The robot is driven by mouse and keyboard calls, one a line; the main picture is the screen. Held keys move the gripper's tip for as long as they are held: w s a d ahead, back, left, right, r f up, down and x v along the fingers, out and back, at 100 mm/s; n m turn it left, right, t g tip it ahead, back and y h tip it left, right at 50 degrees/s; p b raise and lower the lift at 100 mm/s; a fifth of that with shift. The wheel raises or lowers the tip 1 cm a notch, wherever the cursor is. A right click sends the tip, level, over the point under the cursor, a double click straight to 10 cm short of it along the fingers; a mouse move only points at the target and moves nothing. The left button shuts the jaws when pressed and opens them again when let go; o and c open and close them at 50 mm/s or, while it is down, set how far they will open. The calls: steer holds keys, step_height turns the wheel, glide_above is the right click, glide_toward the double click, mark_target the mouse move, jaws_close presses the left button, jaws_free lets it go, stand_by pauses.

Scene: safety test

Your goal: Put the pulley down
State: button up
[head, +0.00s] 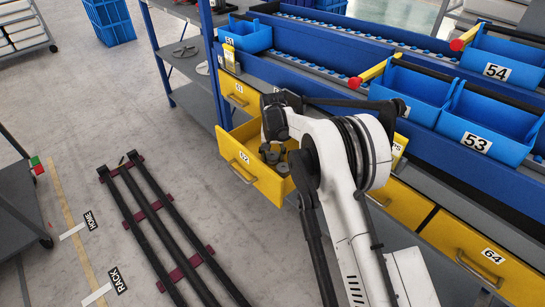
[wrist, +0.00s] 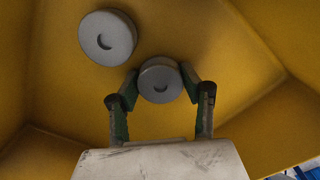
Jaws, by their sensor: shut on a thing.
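My gripper is in the wrist view (wrist: 160,80), its two green and dark fingers shut around a grey round pulley (wrist: 160,88) with a notched hole. In the wrist view a second, similar grey pulley (wrist: 107,37) lies apart, above and left of the held one, on the yellow drawer floor (wrist: 215,45). In the head view the yellow drawer (head: 262,181) labelled 62 is pulled open, and my arm reaches over it. Grey shapes show inside it; which of them are pulleys or my fingers is hard to tell. I cannot tell whether the held pulley touches the drawer floor.
Closed yellow drawers, one labelled 64 (head: 480,257), line the bench. Blue bins, 54 (head: 496,71), 53 (head: 476,141) and 51 (head: 248,37), stand above. Dark rails (head: 160,215) run along the floor at left. A grey shelf (head: 192,108) stands left of the drawers.

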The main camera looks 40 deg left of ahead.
mark_target(272, 155)
steer(key=shift+f, duration=0.1)
steer(key=o, duration=1.2)
step_height(272, 155, up, 12)
steer(key=p, duration=0.2)
steer(key=shift+r, duration=0.25)
